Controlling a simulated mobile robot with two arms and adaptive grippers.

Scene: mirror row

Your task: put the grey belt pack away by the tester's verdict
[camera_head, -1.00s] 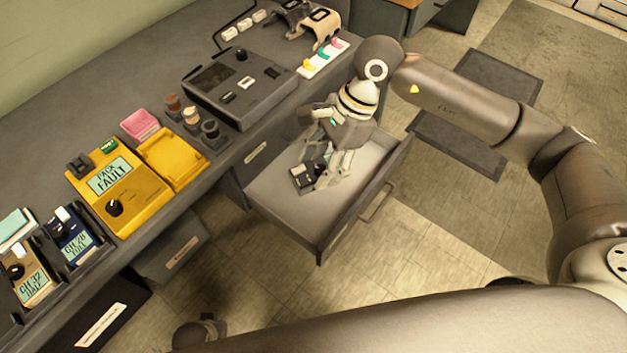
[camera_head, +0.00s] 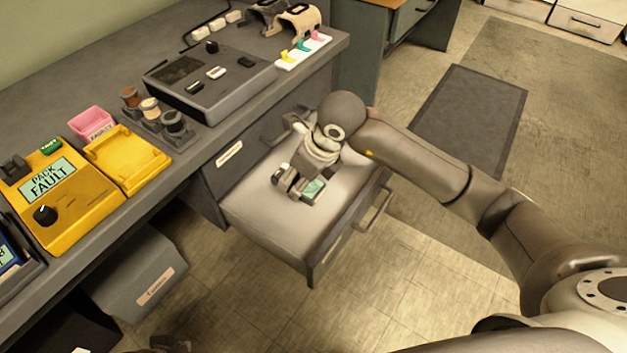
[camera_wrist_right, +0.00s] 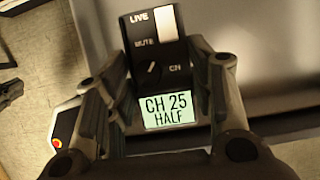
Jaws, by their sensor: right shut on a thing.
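My right gripper (camera_head: 298,180) is shut on the grey belt pack (camera_head: 314,190), over the open drawer (camera_head: 262,218). I cannot tell whether the pack touches the drawer floor. In the right wrist view the pack (camera_wrist_right: 155,45) sits between both fingers of the gripper (camera_wrist_right: 158,85); its screen reads "CH 25 HALF". The yellow tester (camera_head: 75,205) on the bench reads "PACK FAULT", and its side cradle (camera_head: 128,160) is empty. A pink pad (camera_head: 92,123), seemingly lettered "FAULTY", is behind it. A dark part at the bottom edge may be my left gripper (camera_head: 170,345).
A labelled grey bin (camera_head: 140,275) stands below the bench front. A dark console (camera_head: 208,82), small jars (camera_head: 150,108) and a white strip with coloured tabs (camera_head: 303,52) are on the bench. A dark mat (camera_head: 468,110) lies on clear floor at right.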

